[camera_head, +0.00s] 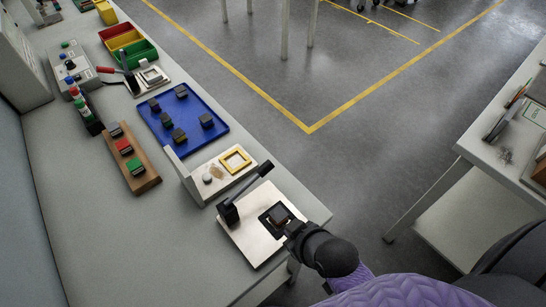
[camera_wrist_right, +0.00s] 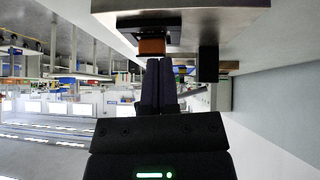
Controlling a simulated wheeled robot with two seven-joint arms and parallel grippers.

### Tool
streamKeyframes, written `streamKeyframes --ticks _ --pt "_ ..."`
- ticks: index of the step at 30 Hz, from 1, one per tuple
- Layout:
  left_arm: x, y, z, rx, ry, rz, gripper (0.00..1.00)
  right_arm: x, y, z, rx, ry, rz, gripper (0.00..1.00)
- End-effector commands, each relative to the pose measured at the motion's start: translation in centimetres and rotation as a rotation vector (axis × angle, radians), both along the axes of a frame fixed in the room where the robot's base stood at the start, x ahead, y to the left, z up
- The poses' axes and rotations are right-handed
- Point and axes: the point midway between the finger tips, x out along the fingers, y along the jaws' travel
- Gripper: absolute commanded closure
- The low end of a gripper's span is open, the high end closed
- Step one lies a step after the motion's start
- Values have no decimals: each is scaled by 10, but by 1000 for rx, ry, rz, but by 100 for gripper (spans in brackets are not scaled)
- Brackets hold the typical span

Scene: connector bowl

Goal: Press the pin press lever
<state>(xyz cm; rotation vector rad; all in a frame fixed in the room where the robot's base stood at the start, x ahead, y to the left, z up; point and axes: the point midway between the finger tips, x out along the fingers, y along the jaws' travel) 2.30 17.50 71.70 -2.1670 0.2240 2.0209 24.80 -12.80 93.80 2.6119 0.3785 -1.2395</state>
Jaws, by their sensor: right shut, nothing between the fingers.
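A lever press stands near the table's front end, with a silver base plate (camera_head: 260,238), a dark post and a raised black lever (camera_head: 253,182). A black nest (camera_head: 268,213) on its plate holds a small dark and brown block (camera_head: 279,214). My right gripper (camera_head: 290,230) is low at the nest's near side, shut and empty. In the right wrist view the shut fingers (camera_wrist_right: 159,62) point at the brown block (camera_wrist_right: 152,47); contact is unclear. The black post (camera_wrist_right: 208,64) stands beside them. A second press with a red-tipped lever (camera_head: 107,70) is farther back. My left gripper is out of view.
A white fixture with a yellow frame (camera_head: 235,161) stands just behind the near press. Beyond are a blue tray (camera_head: 213,139) with several dark blocks, a wooden board (camera_head: 149,181) and coloured bins (camera_head: 127,42). The table's left front is clear.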

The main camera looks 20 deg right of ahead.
Motion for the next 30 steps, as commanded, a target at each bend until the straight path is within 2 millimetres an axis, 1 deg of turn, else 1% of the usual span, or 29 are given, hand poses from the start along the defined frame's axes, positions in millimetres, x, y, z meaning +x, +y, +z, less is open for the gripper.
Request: streamKeyframes --ticks 1,2,3,5,6,9,10,12,14,23,26,30 --pt "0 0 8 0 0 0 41 10 2 26 1 -74 18 100" --pt "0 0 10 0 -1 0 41 16 3 41 1 -123 30 100" --pt "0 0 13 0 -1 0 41 23 4 61 -1 -188 45 100" --pt "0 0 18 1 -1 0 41 32 5 89 -9 -280 65 100" --pt "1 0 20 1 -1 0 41 37 6 107 -13 -337 76 100" --pt "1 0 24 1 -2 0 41 43 6 140 -27 -443 96 100" --pt "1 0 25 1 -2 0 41 44 6 146 -30 -463 99 100" --pt "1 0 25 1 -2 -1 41 45 6 153 -33 -488 102 100" --pt "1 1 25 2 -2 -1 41 46 6 155 -35 -497 104 100" --pt "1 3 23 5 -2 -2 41 49 7 152 -35 -495 104 100" --pt "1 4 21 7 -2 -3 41 60 9 146 -35 -496 103 100" --pt "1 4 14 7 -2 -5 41 87 15 134 -34 -496 102 100"
